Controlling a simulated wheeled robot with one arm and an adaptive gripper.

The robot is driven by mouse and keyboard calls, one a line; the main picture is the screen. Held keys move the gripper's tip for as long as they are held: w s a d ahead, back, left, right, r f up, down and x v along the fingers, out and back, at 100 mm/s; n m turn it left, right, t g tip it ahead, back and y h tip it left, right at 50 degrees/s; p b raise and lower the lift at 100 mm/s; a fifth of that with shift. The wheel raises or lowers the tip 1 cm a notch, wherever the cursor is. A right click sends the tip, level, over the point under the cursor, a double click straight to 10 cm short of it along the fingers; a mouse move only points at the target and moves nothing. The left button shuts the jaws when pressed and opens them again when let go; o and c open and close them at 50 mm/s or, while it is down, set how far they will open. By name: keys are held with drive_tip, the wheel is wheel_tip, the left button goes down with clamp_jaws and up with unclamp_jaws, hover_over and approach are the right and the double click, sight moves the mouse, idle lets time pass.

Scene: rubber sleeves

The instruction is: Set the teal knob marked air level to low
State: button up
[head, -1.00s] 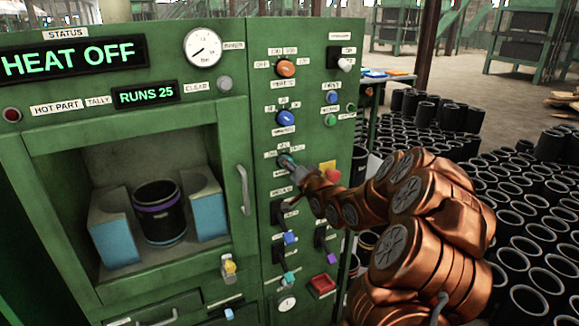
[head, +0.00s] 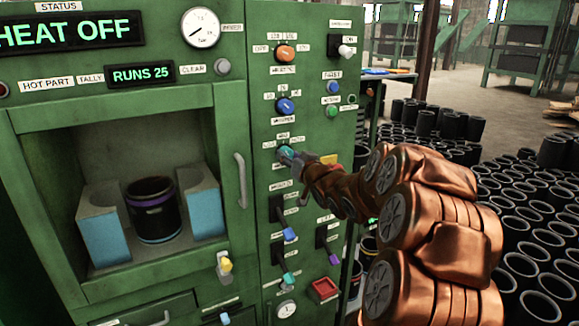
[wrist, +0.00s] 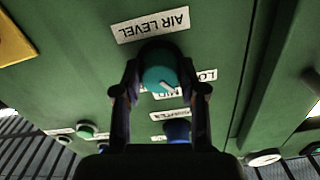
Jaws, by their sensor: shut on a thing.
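The teal knob (wrist: 158,76) sits on the green panel beside the white AIR LEVEL label (wrist: 151,25), which reads upside down in the wrist view. My gripper (wrist: 160,88) is shut on the knob, one finger on each side. The knob's pale pointer line slants to the lower right there, toward the side with the MID label (wrist: 172,94) and the partly covered LOW label (wrist: 207,75). I cannot tell exactly which mark it meets. In the head view the teal knob (head: 284,150) is partly covered by my gripper (head: 291,157).
An orange knob (head: 285,53) and a blue knob (head: 286,106) sit above the teal knob. Small levers (head: 289,234) and a red square button (head: 324,289) are below. The cabinet door handle (head: 240,180) stands out at left. Black sleeves (head: 520,230) crowd the floor at right.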

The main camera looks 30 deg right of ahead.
drive_tip(key=shift+f+n+b, duration=0.1)
drive_tip(key=shift+n+b, duration=0.6)
drive_tip(key=shift+n, duration=0.4)
drive_tip(key=o, duration=1.2)
drive_tip(key=shift+c, duration=0.2)
drive_tip(key=s+a, duration=0.1)
drive_tip(key=s, duration=1.1)
